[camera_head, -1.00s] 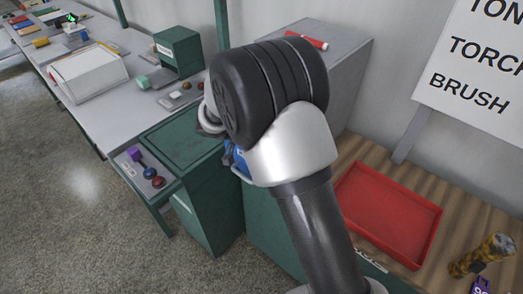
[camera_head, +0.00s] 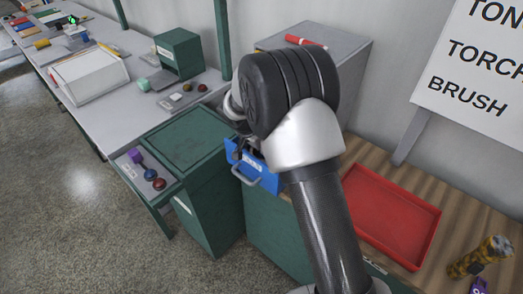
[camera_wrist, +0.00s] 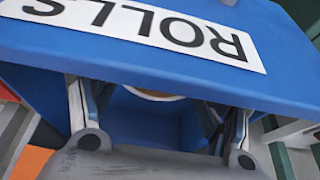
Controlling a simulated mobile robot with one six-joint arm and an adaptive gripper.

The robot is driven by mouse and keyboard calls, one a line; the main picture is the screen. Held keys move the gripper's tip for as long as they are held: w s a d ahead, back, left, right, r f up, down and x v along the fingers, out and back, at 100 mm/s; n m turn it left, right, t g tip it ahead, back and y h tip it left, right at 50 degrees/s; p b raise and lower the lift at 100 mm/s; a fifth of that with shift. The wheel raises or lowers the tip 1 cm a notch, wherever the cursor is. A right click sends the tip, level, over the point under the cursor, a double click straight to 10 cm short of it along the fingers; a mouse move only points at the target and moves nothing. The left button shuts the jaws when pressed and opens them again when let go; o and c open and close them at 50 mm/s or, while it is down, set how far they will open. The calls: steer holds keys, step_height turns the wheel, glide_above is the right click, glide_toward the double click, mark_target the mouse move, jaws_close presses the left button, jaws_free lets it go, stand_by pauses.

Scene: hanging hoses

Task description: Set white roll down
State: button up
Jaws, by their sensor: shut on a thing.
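In the wrist view, the two fingers of my gripper (camera_wrist: 158,118) reach into a blue bin (camera_wrist: 150,42) labelled "ROLLS". A small pale curved edge (camera_wrist: 155,95) shows between the fingers; it looks like part of the white roll. The bin wall hides the rest of it and the fingertips. In the head view, the blue bin (camera_head: 262,183) with its front handle stands at the left end of the wooden bench, partly behind my arm. My gripper (camera_head: 240,152) shows only as a dark bit at the bin's top; the roll is hidden there.
A red tray (camera_head: 392,215) lies empty on the wooden bench, right of my arm. A yellow-black torch (camera_head: 480,256) lies at the far right. A green cabinet (camera_head: 190,140) stands left of the bin. A grey box (camera_head: 350,60) with a red item stands behind.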

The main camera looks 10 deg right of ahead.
steer(key=shift+f, duration=0.1)
steer(key=o, duration=1.1)
